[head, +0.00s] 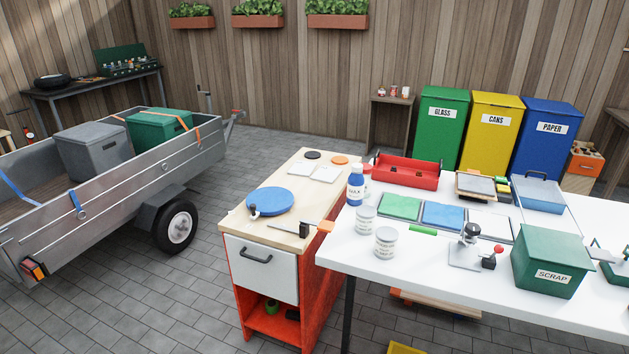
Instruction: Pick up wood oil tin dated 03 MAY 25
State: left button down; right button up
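Two pale grey cylindrical tins stand upright near the left end of the white table, one in front (386,242) and one just behind it (365,219). Both carry small printing that is too small to read. Several small red and white containers (394,91) stand on a little wooden side table at the back. Their labels cannot be read either, so I cannot tell which thing is the wood oil tin dated 03 MAY 25. Neither of my grippers is in view.
Beside the tins are a blue bottle (355,186), a green mat (399,206) and a small clamp-like device (469,247). A green SCRAP box (550,260) stands further right. A wooden bench (315,205) adjoins the left. Paved floor is open between bench and trailer (185,160).

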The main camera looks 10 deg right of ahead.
aim_at(366, 215)
jog(key=z, duration=1)
